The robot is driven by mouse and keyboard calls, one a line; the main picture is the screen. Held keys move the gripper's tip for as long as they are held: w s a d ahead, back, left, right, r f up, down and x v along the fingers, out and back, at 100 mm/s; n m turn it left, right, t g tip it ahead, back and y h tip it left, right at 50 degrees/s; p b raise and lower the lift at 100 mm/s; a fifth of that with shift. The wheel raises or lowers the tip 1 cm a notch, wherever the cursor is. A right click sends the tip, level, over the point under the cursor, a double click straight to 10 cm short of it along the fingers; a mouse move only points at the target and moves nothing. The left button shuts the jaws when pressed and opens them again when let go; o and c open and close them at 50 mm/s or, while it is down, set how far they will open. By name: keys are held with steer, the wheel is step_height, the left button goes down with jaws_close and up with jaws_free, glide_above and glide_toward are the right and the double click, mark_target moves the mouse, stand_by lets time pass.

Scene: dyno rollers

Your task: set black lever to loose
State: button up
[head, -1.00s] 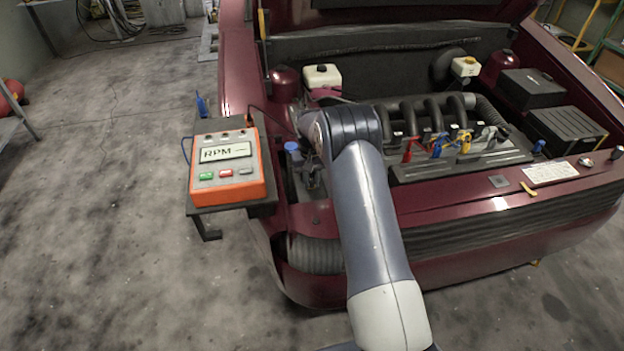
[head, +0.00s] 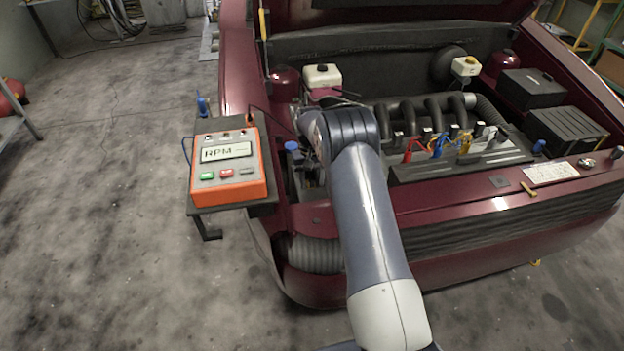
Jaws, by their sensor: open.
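A row of small coloured levers sits on the dark strip (head: 450,165) along the front of the engine: a red lever (head: 411,148), a blue lever (head: 438,146) and a yellow lever (head: 465,143). My arm rises from the bottom centre and bends over the left side of the engine bay, left of the levers. My gripper is hidden behind or beyond my arm's bend.
An orange RPM meter (head: 228,165) stands on a dark side shelf (head: 225,205) left of the dark red car (head: 420,220). A blue cap (head: 291,146) is close to my arm's left. Hoses (head: 420,110) run behind the levers. Dark boxes (head: 567,130) fill the bay's right side.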

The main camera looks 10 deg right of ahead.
step_height(320, 180, up, 11)
steer(key=w+b, duration=0.1)
steer(key=shift+w+f, duration=0.15)
stand_by(0.3)
steer(key=f, duration=0.3)
steer(key=s+f, duration=0.1)
steer(key=f, duration=0.3)
steer(key=f+p, duration=0.1)
steer(key=f, duration=0.3)
steer(key=shift+s, duration=0.2)
steer(key=shift+r, duration=0.15)
steer(key=shift+r, duration=0.1)
